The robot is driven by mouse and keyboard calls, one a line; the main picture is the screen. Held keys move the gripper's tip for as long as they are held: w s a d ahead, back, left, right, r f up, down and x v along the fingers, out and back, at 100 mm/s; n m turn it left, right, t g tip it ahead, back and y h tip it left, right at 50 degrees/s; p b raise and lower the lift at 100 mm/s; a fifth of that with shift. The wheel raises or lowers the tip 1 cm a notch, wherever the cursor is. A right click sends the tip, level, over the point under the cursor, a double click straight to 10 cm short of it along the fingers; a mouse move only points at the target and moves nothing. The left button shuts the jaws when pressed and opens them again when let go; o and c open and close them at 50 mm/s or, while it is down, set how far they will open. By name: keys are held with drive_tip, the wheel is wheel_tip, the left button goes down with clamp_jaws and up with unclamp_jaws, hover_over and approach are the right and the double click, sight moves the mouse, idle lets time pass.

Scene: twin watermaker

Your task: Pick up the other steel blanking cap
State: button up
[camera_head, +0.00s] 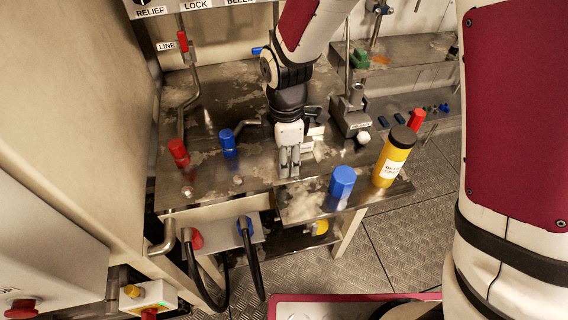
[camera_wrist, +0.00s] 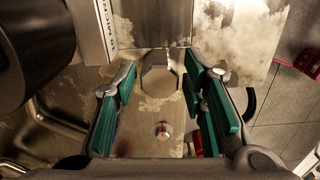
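My gripper (camera_head: 289,172) points down over the steel bench top, left of the blue hexagonal cap. In the wrist view its green-padded fingers (camera_wrist: 163,100) are apart. Nothing is visibly gripped. In the head view, one small steel piece (camera_head: 238,180) sits left of my gripper and another (camera_head: 188,190) lies farther left, near the red cap.
A blue hexagonal cap (camera_head: 343,182) and a yellow bottle (camera_head: 394,157) stand at the right front. A grey stand (camera_head: 350,112) is behind. Black hoses (camera_head: 250,262) hang in front.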

drive_tip(key=shift+f, duration=0.85)
drive_tip(key=shift+c, duration=0.3)
clamp_jaws()
drive_tip(key=shift+r, duration=0.1)
